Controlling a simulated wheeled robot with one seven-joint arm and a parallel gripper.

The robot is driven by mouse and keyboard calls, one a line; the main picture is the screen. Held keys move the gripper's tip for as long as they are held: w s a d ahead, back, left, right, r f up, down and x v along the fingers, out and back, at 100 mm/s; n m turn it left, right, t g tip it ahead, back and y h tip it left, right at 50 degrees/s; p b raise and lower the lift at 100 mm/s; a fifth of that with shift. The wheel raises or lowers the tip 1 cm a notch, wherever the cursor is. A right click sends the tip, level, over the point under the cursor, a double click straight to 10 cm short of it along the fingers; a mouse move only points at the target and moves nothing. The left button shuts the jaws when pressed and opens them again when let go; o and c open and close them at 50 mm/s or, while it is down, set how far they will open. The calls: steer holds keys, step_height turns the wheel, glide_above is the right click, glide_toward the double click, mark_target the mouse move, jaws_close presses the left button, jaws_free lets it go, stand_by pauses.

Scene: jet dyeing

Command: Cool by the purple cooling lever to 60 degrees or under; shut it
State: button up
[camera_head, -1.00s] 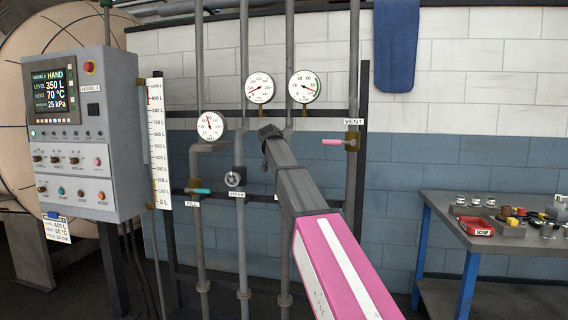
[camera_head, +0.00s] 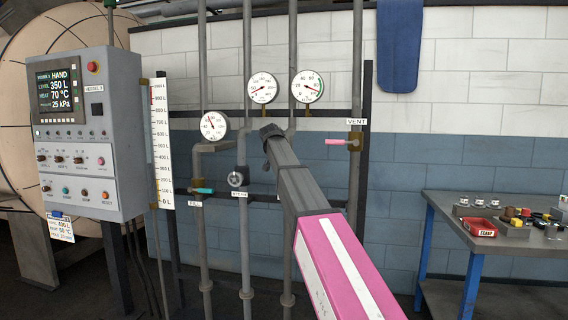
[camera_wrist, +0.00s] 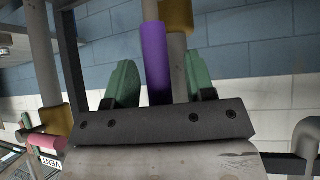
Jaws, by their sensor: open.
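The purple cooling lever (camera_wrist: 157,62) shows in the wrist view as a straight bar between the green fingers of my gripper (camera_wrist: 160,82). My gripper is open, one finger on each side of the lever; I cannot tell whether either touches it. A brass-coloured valve body (camera_wrist: 176,14) is at the lever's far end. In the head view my arm hides the lever and my fingers. The control panel screen (camera_head: 59,89) reads HAND, level 350 L, heat 70 °C and pressure 25 kPa.
A pink vent lever (camera_head: 336,142) is right of my arm, a teal fill lever (camera_head: 203,190) and a steam handwheel (camera_head: 236,179) left of it. Vertical pipes and round gauges (camera_head: 262,88) stand close by. A workbench (camera_head: 440,205) with small parts is at right.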

steer(key=v, duration=1)
steer(key=shift+s, duration=0.1)
stand_by(1.8)
steer(key=shift+c, duration=1.4)
steer(key=w+a+f+m+t+h, duration=0.1)
steer(key=a+f+m+t+h, duration=0.2)
steer(key=f+m+h, duration=0.5)
steer(key=w+d+r+n+h, duration=0.1)
steer(key=w+d+r+n, duration=0.1)
steer(key=w+d, duration=0.4)
steer(key=shift+w+d+r+n+h, duration=0.2)
steer(key=shift+w+d+n+h, duration=0.2)
steer(key=shift+d+n, duration=0.55)
steer(key=shift+d+m, duration=0.25)
steer(key=shift+c, duration=0.4)
jaws_close()
